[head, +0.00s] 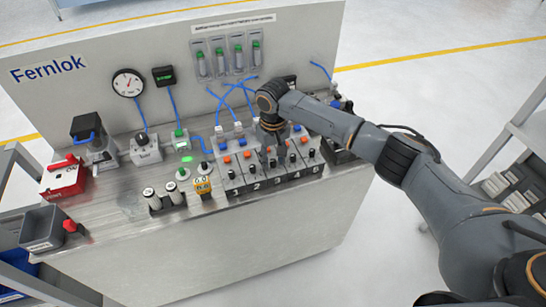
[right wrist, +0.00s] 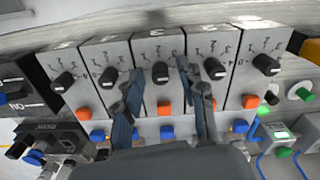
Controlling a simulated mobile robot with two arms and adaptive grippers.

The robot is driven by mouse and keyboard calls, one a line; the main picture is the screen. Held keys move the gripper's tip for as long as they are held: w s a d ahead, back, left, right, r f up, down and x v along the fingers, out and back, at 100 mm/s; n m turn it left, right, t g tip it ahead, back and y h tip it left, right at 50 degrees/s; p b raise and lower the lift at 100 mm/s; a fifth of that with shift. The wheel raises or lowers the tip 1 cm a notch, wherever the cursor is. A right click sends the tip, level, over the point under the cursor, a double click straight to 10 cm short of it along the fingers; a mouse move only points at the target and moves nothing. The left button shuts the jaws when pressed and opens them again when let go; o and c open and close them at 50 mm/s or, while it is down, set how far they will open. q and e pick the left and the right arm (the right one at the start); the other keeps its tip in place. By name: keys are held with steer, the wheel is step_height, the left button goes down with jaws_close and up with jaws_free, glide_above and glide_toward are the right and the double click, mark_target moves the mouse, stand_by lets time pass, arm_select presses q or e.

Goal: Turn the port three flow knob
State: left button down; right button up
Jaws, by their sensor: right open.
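The port three flow knob (right wrist: 160,73) is a black knob on the middle grey module of a row of valve modules. An orange button (right wrist: 165,108) and a blue fitting sit below it in the right wrist view. In the head view the row (head: 277,170) carries the numbers 1 to 5 along its front. My right gripper (right wrist: 160,80) is open, with one dark finger on each side of the port three knob. I cannot tell whether either finger touches it. In the head view my right gripper (head: 271,138) reaches down over the row's middle and partly hides it. My left gripper is out of view.
Neighbouring knobs (right wrist: 108,77) (right wrist: 214,68) stand close outside each finger. Blue tubes (head: 240,97) run behind the row. A yellow device (head: 203,186) and pale cylinders (head: 152,199) stand left of it. The bench front strip is mostly bare.

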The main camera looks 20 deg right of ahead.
steer(key=shift+c, duration=0.2)
jaws_close()
